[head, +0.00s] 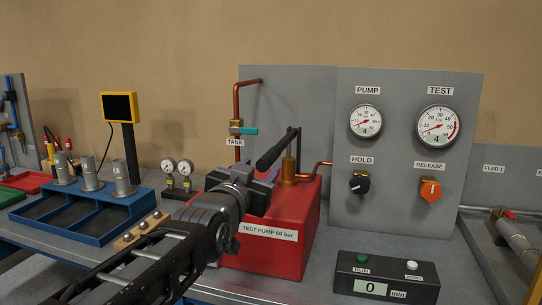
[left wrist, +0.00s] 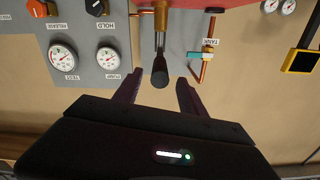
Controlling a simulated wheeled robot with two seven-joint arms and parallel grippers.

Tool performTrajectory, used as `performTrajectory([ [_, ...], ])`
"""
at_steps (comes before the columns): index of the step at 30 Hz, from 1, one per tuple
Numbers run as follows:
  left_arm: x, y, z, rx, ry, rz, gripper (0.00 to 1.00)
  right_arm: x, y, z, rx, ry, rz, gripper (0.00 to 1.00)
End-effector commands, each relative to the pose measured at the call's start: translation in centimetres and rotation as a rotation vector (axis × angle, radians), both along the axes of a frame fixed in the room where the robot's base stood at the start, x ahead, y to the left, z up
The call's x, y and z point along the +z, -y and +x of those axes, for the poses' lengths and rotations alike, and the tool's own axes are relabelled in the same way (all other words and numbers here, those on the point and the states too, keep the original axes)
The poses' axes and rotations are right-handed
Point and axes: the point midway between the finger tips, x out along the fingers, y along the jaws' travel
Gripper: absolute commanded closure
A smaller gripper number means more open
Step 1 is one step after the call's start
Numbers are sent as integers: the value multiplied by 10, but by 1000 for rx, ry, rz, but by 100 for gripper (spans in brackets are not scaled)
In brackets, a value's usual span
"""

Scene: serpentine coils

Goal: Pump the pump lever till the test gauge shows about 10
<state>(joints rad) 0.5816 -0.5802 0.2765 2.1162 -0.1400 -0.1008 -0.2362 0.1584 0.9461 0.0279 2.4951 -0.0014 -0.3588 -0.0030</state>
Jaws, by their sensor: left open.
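The pump lever (head: 278,149) is a dark bar with a thick black grip, angled down to the left from the copper-coloured fitting on the red test pump (head: 268,236). My left gripper (head: 268,178) is close to the grip end. In the left wrist view, which looks upside down, the lever's round end (left wrist: 159,77) lies between the two spread fingers of my gripper (left wrist: 160,90), apart from both. My right gripper is out of view.
Below the gauges are the black HOLD knob (head: 359,183) and orange RELEASE knob (head: 430,190). A timer box (head: 386,279) reads 0 min at front right. A blue tray (head: 82,211) with metal cylinders stands left. A teal-handled TANK valve (head: 243,131) is behind the lever.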

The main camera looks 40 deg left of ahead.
Motion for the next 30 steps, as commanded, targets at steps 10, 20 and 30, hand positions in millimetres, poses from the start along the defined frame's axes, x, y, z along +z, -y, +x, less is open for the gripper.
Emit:
performTrajectory([
  [10, 0, -1, 3, 0, -1, 0, 51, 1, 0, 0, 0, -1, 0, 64],
  [20, 0, -15, 41, 1, -4, 0, 51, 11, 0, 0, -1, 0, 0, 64],
  [30, 0, -26, 73, 0, -1, 0, 51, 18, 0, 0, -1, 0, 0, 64],
])
